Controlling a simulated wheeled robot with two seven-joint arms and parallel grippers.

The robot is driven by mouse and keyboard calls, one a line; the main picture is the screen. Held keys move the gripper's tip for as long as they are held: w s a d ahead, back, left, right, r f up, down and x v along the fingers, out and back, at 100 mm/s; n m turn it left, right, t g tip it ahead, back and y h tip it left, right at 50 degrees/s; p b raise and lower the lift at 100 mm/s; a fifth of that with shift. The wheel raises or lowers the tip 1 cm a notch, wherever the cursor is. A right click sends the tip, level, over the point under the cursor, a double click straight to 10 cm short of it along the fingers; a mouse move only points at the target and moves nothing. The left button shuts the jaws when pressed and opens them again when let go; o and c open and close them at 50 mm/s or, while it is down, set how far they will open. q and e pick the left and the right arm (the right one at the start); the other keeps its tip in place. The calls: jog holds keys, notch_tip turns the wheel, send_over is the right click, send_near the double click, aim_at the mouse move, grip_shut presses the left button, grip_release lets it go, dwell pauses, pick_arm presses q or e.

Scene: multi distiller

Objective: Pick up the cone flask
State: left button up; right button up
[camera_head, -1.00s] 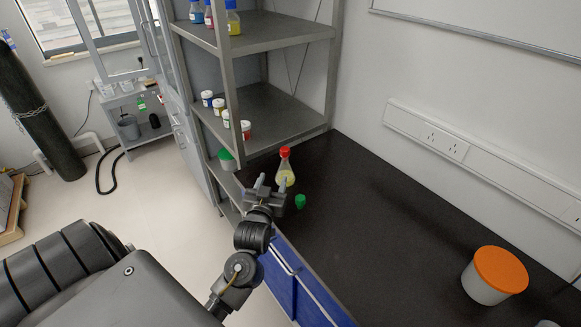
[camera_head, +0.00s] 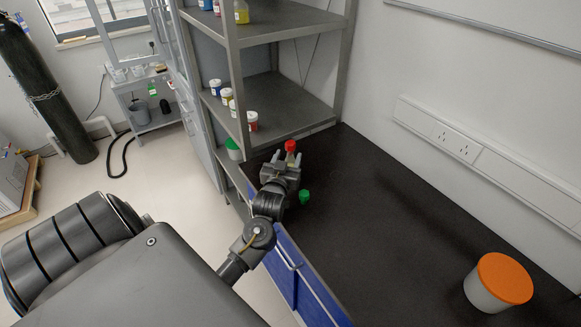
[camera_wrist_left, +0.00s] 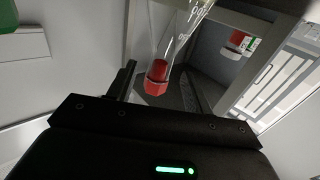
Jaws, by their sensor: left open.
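The cone flask (camera_head: 291,158) stands on the dark bench near the shelf, with a red cap on top. My left gripper (camera_head: 287,156) is open right at the flask and hides its lower part. In the left wrist view the flask (camera_wrist_left: 184,35) shows as clear glass with white marks, its red cap toward the gripper. There it lies between the lines of the two open fingers (camera_wrist_left: 160,76). I cannot tell whether a finger touches it. My right gripper is not in view.
A small green object (camera_head: 304,196) stands on the bench (camera_head: 375,225) close to my left gripper. A grey shelf (camera_head: 290,105) with bottles and jars rises behind. A white tub with an orange lid (camera_head: 503,280) stands at lower right. The bench middle is clear.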

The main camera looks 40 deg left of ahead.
pick_arm(q)
jog(key=shift+w+a+r, duration=0.1)
jog(key=shift+w+a, duration=0.05)
jog(key=shift+w, duration=0.2)
jog(key=p+x, duration=0.1)
jog(key=x, duration=0.3)
jog(key=shift+w+a, duration=0.2)
jog(key=shift+w, duration=0.1)
grip_shut()
